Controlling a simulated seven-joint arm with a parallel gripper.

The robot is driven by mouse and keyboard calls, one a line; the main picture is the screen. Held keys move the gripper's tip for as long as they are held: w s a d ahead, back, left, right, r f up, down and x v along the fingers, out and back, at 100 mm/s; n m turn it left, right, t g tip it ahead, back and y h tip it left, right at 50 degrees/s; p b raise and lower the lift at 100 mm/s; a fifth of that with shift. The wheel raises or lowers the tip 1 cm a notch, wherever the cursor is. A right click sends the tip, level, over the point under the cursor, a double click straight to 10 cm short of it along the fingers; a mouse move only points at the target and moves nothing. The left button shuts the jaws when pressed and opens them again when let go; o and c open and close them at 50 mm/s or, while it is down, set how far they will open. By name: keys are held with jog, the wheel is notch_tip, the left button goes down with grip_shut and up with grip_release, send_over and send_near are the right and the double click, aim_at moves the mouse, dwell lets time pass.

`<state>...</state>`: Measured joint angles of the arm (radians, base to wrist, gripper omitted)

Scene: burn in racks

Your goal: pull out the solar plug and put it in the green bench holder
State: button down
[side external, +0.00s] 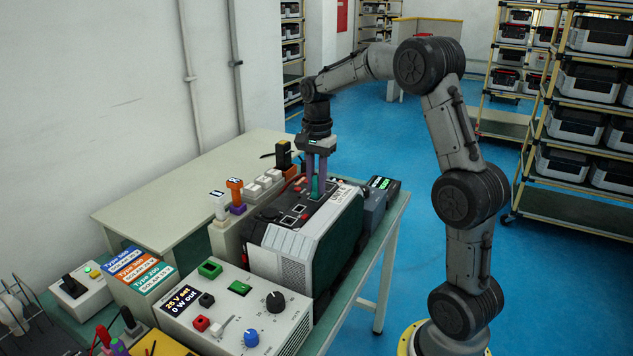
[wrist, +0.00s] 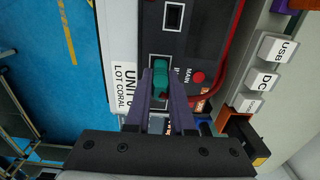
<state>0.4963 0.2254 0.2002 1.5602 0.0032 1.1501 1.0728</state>
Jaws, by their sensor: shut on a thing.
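A green plug, which I take to be the solar plug (side external: 315,186), stands at the top panel of the grey power unit (side external: 290,241). My gripper (side external: 316,178) points down with its purple fingers on either side of the plug and is shut on it. In the wrist view the plug (wrist: 161,77) sits between the fingertips (wrist: 161,88), over the dark panel near the MAIN label. I cannot tell whether it is fully seated in its port.
The cream supply box (side external: 262,330) has knobs, a display and red and black sockets. Orange and white plugs (side external: 235,190) stand in a rack behind the unit. A red cable (wrist: 231,60) runs beside the panel. A dark device (side external: 379,195) stands right of the unit.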

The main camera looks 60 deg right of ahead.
aim_at(316, 175)
jog(key=shift+r, duration=0.95)
dwell(1.1)
jog(key=shift+r, duration=0.8)
jog(key=shift+r, duration=0.2)
notch_tip(316, 175, up, 5)
jog(key=shift+f, duration=0.1)
jog(key=w+a+n, duration=0.7)
jog(key=a+n, duration=0.2)
jog(key=a, duration=0.4)
jog(key=w+a+n, duration=0.6)
jog(key=a+n, duration=0.3)
jog(key=a, duration=0.3)
notch_tip(316, 175, down, 9)
jog(key=shift+w, duration=0.15)
